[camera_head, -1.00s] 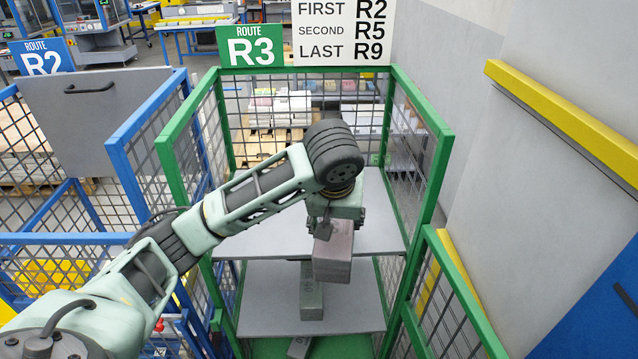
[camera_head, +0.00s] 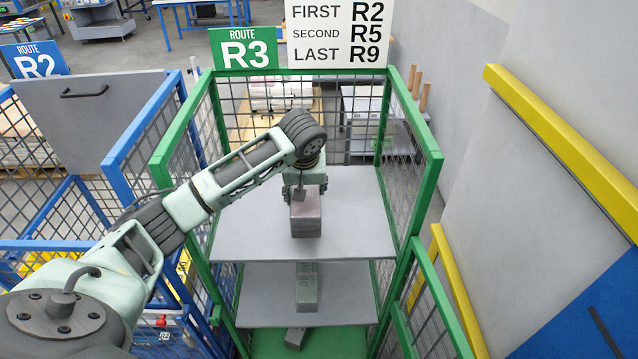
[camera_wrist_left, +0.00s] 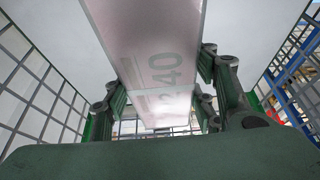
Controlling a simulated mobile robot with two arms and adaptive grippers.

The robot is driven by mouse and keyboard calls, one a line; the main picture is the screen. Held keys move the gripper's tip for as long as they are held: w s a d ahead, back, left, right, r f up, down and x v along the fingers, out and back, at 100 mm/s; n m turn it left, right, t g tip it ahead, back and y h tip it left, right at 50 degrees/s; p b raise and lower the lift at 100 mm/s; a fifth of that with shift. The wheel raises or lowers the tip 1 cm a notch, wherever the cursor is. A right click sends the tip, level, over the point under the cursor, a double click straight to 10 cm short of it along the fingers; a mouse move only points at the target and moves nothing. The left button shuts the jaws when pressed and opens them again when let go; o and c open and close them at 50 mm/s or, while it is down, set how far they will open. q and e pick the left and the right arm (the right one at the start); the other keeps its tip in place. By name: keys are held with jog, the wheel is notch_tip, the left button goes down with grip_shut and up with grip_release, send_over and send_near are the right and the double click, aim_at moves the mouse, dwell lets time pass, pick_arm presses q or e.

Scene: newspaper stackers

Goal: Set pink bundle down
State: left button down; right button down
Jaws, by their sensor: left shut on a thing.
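The pink bundle (camera_head: 306,215) is a dull pinkish block in my left gripper (camera_head: 304,192), over the grey upper shelf (camera_head: 350,226) of the green R3 cage. Whether the bundle touches the shelf I cannot tell. My right gripper is not in view.
A grey-green bundle (camera_head: 307,285) lies on the lower shelf (camera_head: 262,300), and another block (camera_head: 295,338) lies on the green floor below. Green mesh sides (camera_head: 415,130) bound the shelf. The blue R2 cage (camera_head: 70,215) stands at left. The upper shelf is otherwise bare.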

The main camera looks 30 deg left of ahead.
pick_arm(q)
jog(key=shift+w+a+f, duration=0.2)
jog(key=shift+a, duration=0.2)
jog(key=shift+w+a+f, duration=0.15)
jog(key=shift+a+f, duration=0.05)
jog(key=shift+a, duration=0.2)
notch_tip(320, 180, down, 3)
jog(key=shift+r+p, duration=0.1)
jog(key=shift+p, duration=0.95)
jog(key=shift+f, duration=0.6)
jog(key=shift+f, duration=0.1)
jog(key=c, duration=1)
grip_release()
jog(key=shift+s+f, duration=0.1)
jog(key=shift+c, duration=0.2)
jog(key=o, duration=0.3)
